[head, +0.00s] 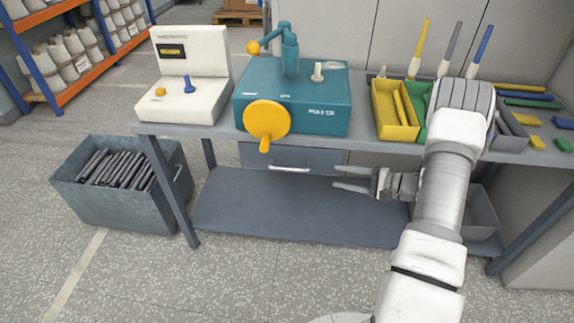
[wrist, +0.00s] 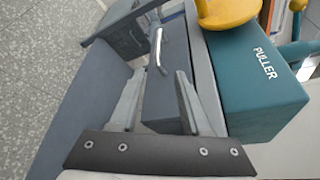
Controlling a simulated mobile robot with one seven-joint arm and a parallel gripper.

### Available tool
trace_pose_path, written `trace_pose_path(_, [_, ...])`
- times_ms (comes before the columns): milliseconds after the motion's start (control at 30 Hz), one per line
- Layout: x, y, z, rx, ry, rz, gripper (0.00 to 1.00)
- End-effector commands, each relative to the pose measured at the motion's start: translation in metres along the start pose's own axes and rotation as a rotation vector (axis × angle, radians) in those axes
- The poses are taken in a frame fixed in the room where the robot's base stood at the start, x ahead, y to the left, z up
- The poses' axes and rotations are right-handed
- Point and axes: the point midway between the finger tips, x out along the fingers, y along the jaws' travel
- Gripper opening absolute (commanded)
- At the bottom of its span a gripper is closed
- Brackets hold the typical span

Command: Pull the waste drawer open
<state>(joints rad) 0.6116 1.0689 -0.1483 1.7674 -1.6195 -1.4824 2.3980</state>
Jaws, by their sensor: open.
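The waste drawer (head: 258,158) is a grey-blue front under the bench top, below the teal puller machine. It looks shut. Its silver bar handle (head: 289,169) runs along the front. My gripper (head: 336,178) is open and empty, to the right of the handle and apart from it, with its fingers pointing left. In the wrist view the drawer (wrist: 168,100) lies between and beyond my open fingers (wrist: 158,85), and the handle (wrist: 158,50) shows ahead of the fingertips. My arm hides part of the bench's right side in the head view.
The teal puller (head: 330,105) with a yellow handwheel (head: 267,120) stands on the bench above the drawer. A lower shelf (head: 280,215) lies beneath. A grey bin of dark rods (head: 80,205) stands at left. Yellow (head: 396,130) and other trays sit at right.

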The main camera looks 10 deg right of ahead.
Motion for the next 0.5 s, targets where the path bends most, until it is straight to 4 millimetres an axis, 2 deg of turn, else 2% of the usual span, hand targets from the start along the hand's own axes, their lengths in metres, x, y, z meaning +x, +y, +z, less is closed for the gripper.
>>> trace_pose_path(133, [0.004, 0.008, 0.002, 0.034, -0.026, -0.003, 0.47])
trace_pose_path(233, [0.015, 0.007, 0.002, 0.033, -0.027, -0.004, 0.47])
trace_pose_path(500, [0.072, 0.008, 0.004, 0.030, -0.028, -0.003, 0.47])
